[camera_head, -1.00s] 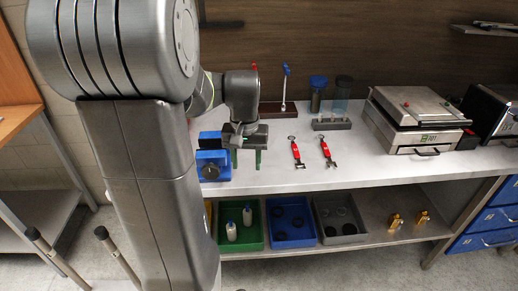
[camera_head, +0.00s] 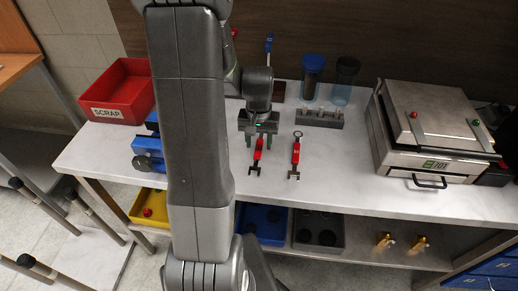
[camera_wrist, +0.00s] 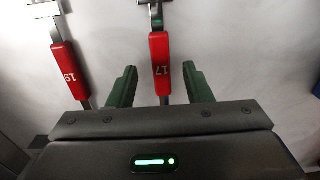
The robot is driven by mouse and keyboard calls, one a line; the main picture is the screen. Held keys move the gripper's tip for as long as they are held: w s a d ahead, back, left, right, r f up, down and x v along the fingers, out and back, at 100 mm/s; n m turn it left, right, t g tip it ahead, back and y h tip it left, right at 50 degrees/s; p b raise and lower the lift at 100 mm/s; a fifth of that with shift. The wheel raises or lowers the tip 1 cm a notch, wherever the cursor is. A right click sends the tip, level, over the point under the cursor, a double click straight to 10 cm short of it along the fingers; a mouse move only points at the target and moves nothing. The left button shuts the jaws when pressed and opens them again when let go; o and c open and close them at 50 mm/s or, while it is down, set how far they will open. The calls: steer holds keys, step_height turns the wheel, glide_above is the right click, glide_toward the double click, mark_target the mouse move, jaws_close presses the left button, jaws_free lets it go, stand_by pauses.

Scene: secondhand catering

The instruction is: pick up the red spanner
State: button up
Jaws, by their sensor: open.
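Two red-handled spanners lie on the pale worktop. The left one in the head view (camera_head: 257,151) is marked 17 in the wrist view (camera_wrist: 160,62). The right one in the head view (camera_head: 296,153) is marked 19 and is at the left in the wrist view (camera_wrist: 69,72). My gripper (camera_head: 259,143) is open above the 17 spanner. In the wrist view its green fingertips (camera_wrist: 160,72) are on either side of the handle, with space at both sides. Its height above the worktop is hard to judge.
A red SCRAP bin (camera_head: 121,91) and a blue device (camera_head: 148,153) are to the left. A metal press (camera_head: 430,130) is to the right. The worktop in front of the spanners is clear.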

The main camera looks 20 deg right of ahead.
mark_target(258, 149)
steer(key=shift+a+f, duration=0.1)
steer(key=shift+f, duration=0.95)
jaws_close()
steer(key=shift+r, duration=0.15)
step_height(258, 149, up, 10)
steer(key=shift+b, duration=0.35)
